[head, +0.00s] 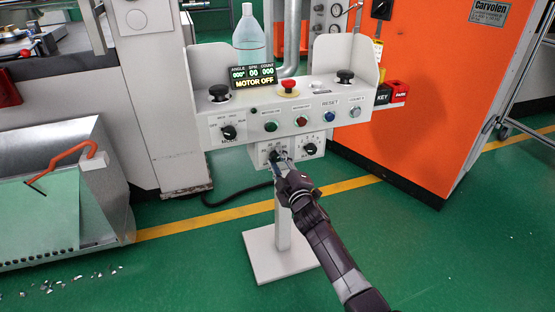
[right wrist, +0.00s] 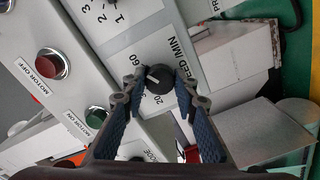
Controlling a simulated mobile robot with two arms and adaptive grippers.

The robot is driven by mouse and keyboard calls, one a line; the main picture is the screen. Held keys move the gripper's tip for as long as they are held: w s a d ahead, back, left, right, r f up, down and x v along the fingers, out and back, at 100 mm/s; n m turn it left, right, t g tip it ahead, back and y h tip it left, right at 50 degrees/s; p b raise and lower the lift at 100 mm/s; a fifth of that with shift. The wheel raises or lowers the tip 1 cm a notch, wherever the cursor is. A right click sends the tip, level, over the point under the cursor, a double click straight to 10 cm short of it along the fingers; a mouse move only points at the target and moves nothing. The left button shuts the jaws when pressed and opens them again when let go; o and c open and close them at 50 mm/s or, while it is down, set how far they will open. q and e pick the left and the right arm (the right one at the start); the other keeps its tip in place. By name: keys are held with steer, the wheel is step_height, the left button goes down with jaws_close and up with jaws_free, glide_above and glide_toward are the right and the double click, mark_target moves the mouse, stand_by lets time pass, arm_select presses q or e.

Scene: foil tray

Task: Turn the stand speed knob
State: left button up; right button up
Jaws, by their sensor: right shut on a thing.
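The stand (head: 260,256) is a white pedestal with a control console on top. A small lower box under the console carries two black knobs. The left one, the speed knob (head: 275,155), is partly covered by my right gripper (head: 281,162). In the right wrist view the speed knob (right wrist: 159,78) is black with a white pointer line, beside "SPEED /MIN" and number marks. The right gripper's fingertips (right wrist: 157,92) are on both sides of the knob, shut on it. My left gripper is not in view.
The other knob (head: 310,149) is close to the right on the same box. An orange cabinet (head: 430,100) stands right. Green floor is open in front.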

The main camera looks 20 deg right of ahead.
steer(key=shift+f, duration=0.15)
stand_by(0.3)
steer(key=o, duration=1.2)
steer(key=shift+c, duration=0.2)
steer(key=shift+s, duration=0.1)
steer(key=s, duration=1.1)
steer(key=shift+s+d, duration=0.25)
steer(key=shift+s, duration=0.15)
